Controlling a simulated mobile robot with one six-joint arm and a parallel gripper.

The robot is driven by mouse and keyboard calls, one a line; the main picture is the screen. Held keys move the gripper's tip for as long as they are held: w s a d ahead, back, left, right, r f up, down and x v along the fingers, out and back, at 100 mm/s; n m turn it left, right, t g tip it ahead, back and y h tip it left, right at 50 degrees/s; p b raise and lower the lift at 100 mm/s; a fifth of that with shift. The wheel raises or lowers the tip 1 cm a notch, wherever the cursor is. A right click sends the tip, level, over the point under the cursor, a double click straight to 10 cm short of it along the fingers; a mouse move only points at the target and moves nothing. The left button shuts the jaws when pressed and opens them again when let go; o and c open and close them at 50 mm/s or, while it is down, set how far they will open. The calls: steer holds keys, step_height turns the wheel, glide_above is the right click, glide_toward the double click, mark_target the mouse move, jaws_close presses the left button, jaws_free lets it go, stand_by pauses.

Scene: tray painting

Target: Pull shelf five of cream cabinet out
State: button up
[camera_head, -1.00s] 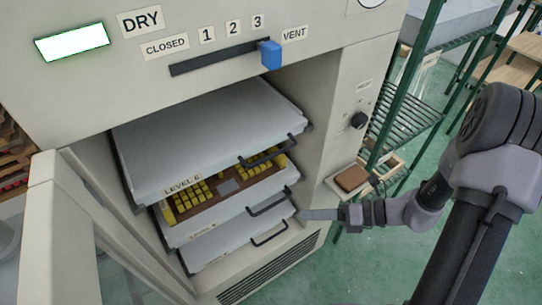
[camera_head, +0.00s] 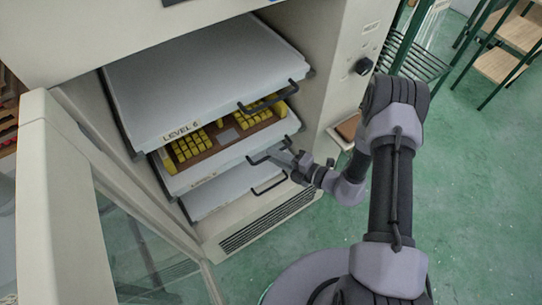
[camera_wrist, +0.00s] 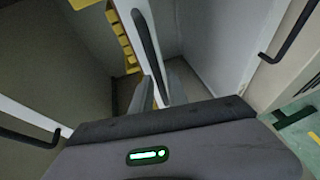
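The cream cabinet (camera_head: 330,60) stands open with three stacked white shelves in view. The top shelf (camera_head: 205,70) is labelled LEVEL 6. The middle shelf (camera_head: 224,158), just below it, carries a brown board with yellow pieces (camera_head: 215,140); its own label is too small to read. Its dark bar handle (camera_head: 262,157) is on the front edge. My gripper (camera_head: 294,158) is at the right end of this handle. In the wrist view the handle (camera_wrist: 147,42) runs down between my two fingers (camera_wrist: 162,85), with a gap still visible, so the gripper looks open around it.
A lower white shelf (camera_head: 225,190) with its own handle (camera_head: 270,186) sits close below. The open glass door (camera_head: 60,190) stands at the left. A green rack (camera_head: 415,60) is at the right. Green floor (camera_head: 470,190) is clear at the right.

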steer(key=shift+x, duration=0.85)
jaws_close()
stand_by(0.8)
